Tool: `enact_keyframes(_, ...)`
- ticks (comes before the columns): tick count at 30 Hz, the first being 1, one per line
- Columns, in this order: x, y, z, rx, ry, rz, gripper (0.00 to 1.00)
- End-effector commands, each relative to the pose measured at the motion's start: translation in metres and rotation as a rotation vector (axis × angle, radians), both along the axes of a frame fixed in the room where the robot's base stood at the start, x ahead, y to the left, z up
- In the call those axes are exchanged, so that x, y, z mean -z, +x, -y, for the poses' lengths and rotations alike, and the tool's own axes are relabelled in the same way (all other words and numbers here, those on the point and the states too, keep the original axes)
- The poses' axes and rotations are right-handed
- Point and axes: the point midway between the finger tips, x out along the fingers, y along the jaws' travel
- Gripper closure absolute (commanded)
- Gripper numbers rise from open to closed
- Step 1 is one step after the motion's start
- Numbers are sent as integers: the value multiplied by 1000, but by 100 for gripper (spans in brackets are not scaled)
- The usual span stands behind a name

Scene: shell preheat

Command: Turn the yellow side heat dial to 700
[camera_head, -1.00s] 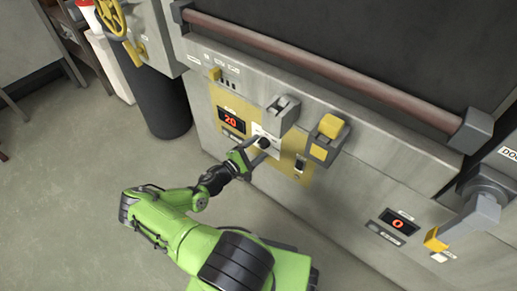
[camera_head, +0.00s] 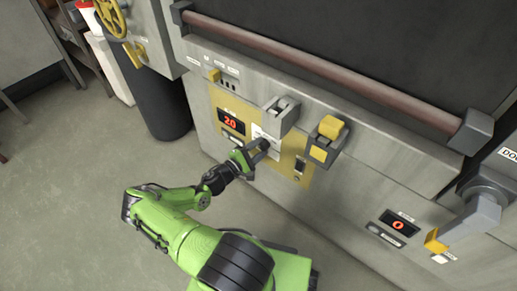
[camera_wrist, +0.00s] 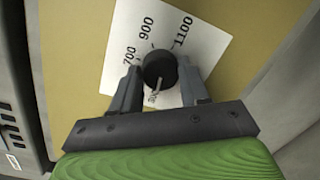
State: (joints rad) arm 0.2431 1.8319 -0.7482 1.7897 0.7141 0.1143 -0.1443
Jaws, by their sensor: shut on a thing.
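The heat dial is a round black knob (camera_wrist: 160,69) on a white scale plate (camera_wrist: 180,18), set in a yellow panel. In the wrist view the plate reads 700, 900 and 1100. A pale mark shows below the knob, pointing down and slightly left; it is too small to tell if it is the pointer or print. My gripper (camera_wrist: 158,82) is shut on the knob, one finger on each side. In the head view my gripper (camera_head: 258,152) reaches the yellow panel (camera_head: 225,100) and partly hides the dial. The red display (camera_head: 231,122) above left reads 20.
A grey bracket (camera_head: 282,115) juts out just above the dial. A yellow-capped switch (camera_head: 329,135) stands right of it. A long brown handle bar (camera_head: 320,72) crosses above. A second display (camera_head: 396,226) and a yellow-ended lever (camera_head: 465,222) are at right. The floor at left is open.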

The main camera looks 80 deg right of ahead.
Motion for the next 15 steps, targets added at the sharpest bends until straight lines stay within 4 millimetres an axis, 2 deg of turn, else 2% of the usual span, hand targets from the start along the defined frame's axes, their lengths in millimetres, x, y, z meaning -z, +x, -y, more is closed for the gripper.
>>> enact_keyframes(8, 0, -1, -1, 4, -57, 139, 86)
enact_keyframes(15, 0, -1, -1, 5, -143, 338, 86)
